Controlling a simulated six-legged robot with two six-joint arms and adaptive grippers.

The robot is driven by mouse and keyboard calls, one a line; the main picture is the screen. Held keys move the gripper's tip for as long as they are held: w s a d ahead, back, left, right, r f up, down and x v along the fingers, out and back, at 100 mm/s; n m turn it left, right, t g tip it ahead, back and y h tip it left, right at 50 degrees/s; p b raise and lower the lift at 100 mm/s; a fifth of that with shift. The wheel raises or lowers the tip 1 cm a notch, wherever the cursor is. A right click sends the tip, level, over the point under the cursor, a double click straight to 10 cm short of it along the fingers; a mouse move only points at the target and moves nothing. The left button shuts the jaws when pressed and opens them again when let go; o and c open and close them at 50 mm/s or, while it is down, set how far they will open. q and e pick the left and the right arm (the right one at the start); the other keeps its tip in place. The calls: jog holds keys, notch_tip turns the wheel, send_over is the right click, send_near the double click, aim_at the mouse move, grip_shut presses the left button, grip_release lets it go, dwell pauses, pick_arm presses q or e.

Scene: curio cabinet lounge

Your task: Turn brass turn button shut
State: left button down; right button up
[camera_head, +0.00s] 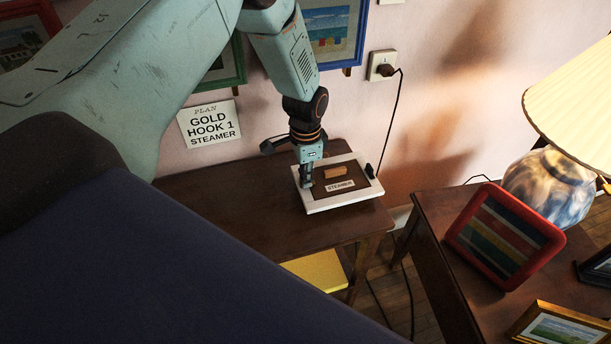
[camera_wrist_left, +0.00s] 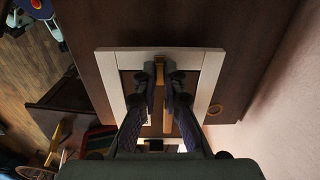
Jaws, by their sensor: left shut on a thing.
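A white picture frame (camera_head: 331,207) lies flat on the brown table, its brown back panel (camera_head: 355,192) facing up. The panel carries a "STEAMER" label (camera_head: 340,185) and a tan block (camera_head: 336,171). My left gripper (camera_head: 306,182) points down at the left inner side of the frame. In the left wrist view, the frame (camera_wrist_left: 211,75) surrounds the left gripper (camera_wrist_left: 160,75), whose fingers are close together. They are shut on a small piece at the frame's inner edge, which I take for the brass turn button; the fingers mostly hide it, and its angle is unclear. My right gripper is out of view.
A wall sign (camera_head: 209,124) reads "PLAN GOLD HOOK 1 STEAMER". A wall socket (camera_head: 382,66) with a black cord is behind the table. A second table at right holds a lamp (camera_head: 549,187) and a red frame (camera_head: 505,236). The brown table (camera_head: 235,205) is clear left of the white frame.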

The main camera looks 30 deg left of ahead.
pick_arm(q)
jog(key=shift+r, duration=0.1)
dwell(0.4)
jog(key=c, duration=1.4)
grip_release()
jog(key=shift+c, duration=0.2)
notch_tip(320, 180, up, 12)
